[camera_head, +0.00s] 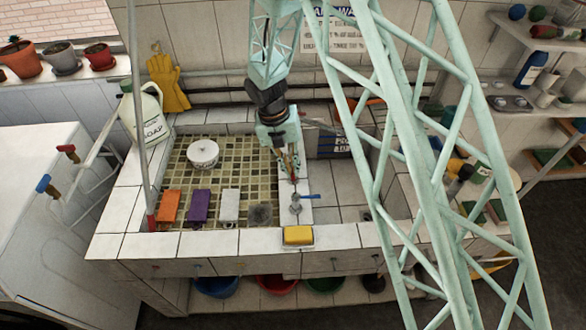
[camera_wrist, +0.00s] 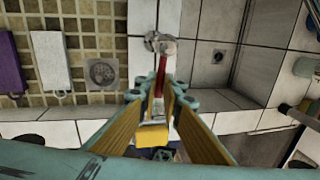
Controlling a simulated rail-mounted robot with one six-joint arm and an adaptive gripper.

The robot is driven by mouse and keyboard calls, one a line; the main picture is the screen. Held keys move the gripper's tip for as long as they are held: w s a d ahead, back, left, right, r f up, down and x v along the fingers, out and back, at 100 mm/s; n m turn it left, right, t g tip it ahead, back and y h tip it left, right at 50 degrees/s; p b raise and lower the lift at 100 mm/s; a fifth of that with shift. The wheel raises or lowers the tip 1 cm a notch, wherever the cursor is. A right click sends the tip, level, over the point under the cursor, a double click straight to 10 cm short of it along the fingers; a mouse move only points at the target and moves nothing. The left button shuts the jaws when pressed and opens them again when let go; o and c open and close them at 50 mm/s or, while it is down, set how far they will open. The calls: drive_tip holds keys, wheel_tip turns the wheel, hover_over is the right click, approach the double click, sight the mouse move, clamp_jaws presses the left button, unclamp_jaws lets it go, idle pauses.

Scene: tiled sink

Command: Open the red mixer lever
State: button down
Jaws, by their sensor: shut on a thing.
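The metal mixer tap (camera_head: 295,204) stands on the white tiled strip between the mosaic drainboard and the sink basin. The red lever (camera_wrist: 160,78) runs from the round metal tap body (camera_wrist: 160,43) toward my gripper in the wrist view. My gripper (camera_wrist: 160,90) is shut on the red lever, with one finger on each side of it.
A yellow sponge (camera_head: 298,235) lies on the front ledge. A soap jug (camera_head: 142,116) stands at the left.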

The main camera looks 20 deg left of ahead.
drive_tip(key=c, duration=2.8)
unclamp_jaws()
drive_tip(key=shift+s+a+r, duration=0.1)
drive_tip(key=shift+a+r, duration=0.25)
drive_tip(key=shift+r, duration=1.6)
drive_tip(key=shift+s+a+r, duration=0.1)
drive_tip(key=shift+a+r, duration=0.3)
drive_tip(key=shift+r, duration=1.55)
drive_tip(key=shift+s+a+r, duration=0.1)
drive_tip(key=shift+a+r, duration=0.25)
drive_tip(key=shift+r, duration=1.6)
